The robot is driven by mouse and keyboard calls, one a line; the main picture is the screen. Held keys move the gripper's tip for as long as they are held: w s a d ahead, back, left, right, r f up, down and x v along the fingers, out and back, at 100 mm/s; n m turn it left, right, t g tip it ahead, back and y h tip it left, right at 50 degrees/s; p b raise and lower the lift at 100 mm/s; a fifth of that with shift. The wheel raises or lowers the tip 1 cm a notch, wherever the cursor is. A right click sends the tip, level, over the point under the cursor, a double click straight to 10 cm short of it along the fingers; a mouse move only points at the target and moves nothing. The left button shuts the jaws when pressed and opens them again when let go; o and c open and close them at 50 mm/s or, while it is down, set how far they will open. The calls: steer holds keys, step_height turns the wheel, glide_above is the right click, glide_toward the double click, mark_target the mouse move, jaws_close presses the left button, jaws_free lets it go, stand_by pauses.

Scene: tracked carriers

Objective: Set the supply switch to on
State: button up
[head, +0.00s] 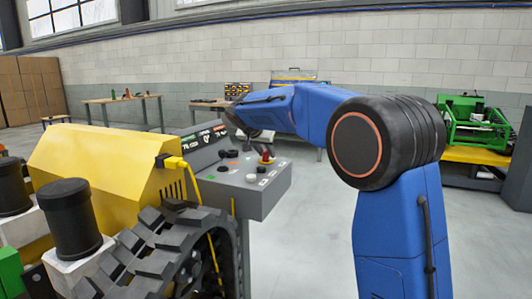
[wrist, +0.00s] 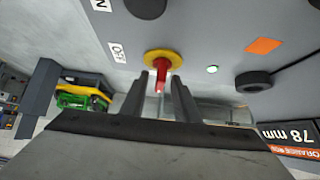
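The grey control console (head: 262,203) stands beside the yellow tracked machine in the head view. A red lever (wrist: 161,72) on a round yellow base (wrist: 166,58) sticks out of its panel in the wrist view; the red lever also shows in the head view (head: 266,156). I take it for the supply switch, but its label (wrist: 117,52) is too small to read surely. My gripper (wrist: 160,84) is open. Its two dark fingers point at the panel, one on each side of the lever, with gaps visible. In the head view the fingers are mostly hidden by my arm.
The floor right of the console is clear.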

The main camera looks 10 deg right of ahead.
steer(key=shift+r, duration=0.1)
steer(key=v, duration=1.7)
steer(key=shift+s, duration=0.2)
steer(key=shift+a, duration=0.1)
steer(key=s+d+f+n+g+y, duration=0.1)
steer(key=s+d+f, duration=0.3)
steer(key=s, duration=0.4)
steer(key=s+d+f+n+y, duration=0.1)
steer(key=s+d+f+n, duration=0.2)
steer(key=s, duration=0.4)
steer(key=s+d+f+g, duration=0.1)
steer(key=s+d+f, duration=0.35)
steer(key=s, duration=0.35)
steer(key=s+d+f+n+y, duration=0.2)
steer(key=s+f+n+y, duration=0.1)
steer(key=s+f, duration=1.6)
steer(key=s, duration=0.4)
steer(key=shift+s+d, duration=0.3)
steer(key=shift+d, duration=0.05)
steer(key=shift+a, duration=0.15)
